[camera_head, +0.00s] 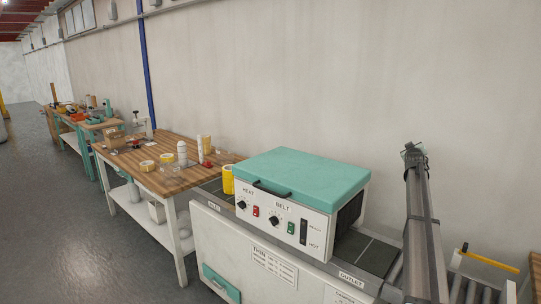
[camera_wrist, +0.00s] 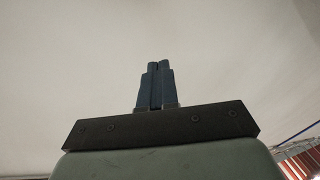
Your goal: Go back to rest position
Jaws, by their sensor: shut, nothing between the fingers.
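My gripper (camera_wrist: 158,66) shows in the wrist view with its two dark fingers pressed together. It is shut and empty, and it points at the bare grey wall. In the head view no gripper can be made out clearly. A machine with a green lid (camera_head: 305,172) stands in the head view, with HEAT and BELT knobs and switches on its white front. A yellow roll (camera_head: 228,180) stands at the left end of the machine's belt.
A wooden workbench (camera_head: 180,178) with bottles, tape rolls and small items stands left of the machine. More benches (camera_head: 95,124) stand farther back along the wall. A roller conveyor (camera_head: 470,288) is at the right. The floor (camera_head: 65,230) at left is clear.

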